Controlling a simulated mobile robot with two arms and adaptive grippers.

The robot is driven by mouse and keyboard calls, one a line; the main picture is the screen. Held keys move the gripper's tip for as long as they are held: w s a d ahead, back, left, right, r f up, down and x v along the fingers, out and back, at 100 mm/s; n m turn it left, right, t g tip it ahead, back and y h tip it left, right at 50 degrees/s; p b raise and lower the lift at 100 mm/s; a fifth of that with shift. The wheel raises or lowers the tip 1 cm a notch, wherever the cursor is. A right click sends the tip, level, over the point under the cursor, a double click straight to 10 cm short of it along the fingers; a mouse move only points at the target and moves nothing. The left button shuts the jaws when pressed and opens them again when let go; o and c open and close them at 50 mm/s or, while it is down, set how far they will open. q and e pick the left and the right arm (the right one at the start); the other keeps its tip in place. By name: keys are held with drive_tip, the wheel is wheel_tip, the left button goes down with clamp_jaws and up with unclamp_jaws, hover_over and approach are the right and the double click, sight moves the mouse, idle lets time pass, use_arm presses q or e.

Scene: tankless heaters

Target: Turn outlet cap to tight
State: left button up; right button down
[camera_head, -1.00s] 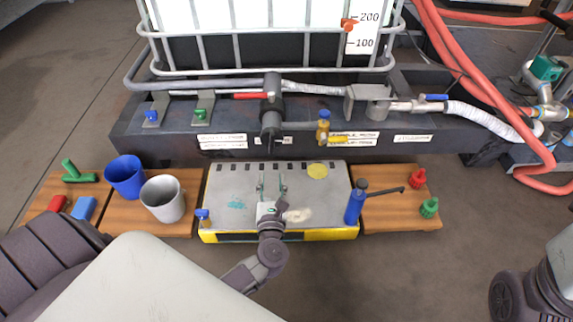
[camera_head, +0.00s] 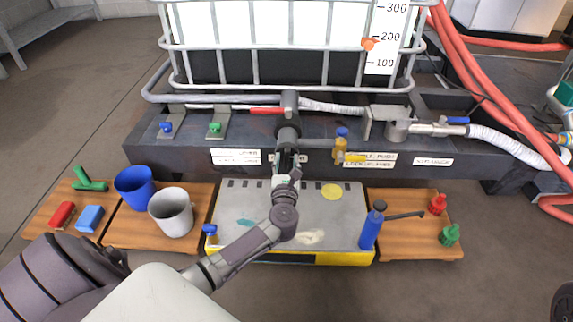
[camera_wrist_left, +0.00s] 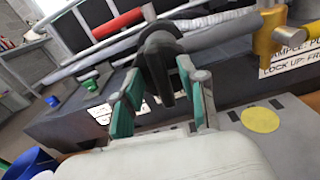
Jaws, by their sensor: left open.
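The black outlet fitting (camera_head: 289,108) hangs at the front of the white tank, with a red lever (camera_head: 265,111) to its left. Its downturned black end also shows in the left wrist view (camera_wrist_left: 160,58); I cannot tell a separate cap apart on it. My left gripper (camera_head: 289,158) is just below and in front of the outlet. In the left wrist view its teal fingers (camera_wrist_left: 165,78) are open, one on each side of the black end. Nothing shows clamped, and whether a finger touches cannot be told. My right gripper is not in view.
The caged tank (camera_head: 290,45) stands behind. A brass valve (camera_head: 341,146) is right of the outlet. Below are a grey-topped yellow case (camera_head: 250,222), a blue pump bottle (camera_head: 371,228), a blue cup (camera_head: 134,187) and a grey cup (camera_head: 172,213).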

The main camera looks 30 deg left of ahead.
use_arm(q)
drive_tip(key=shift+c, duration=0.4)
clamp_jaws()
drive_tip(key=shift+m+p, duration=0.3)
drive_tip(key=shift+p, duration=0.1)
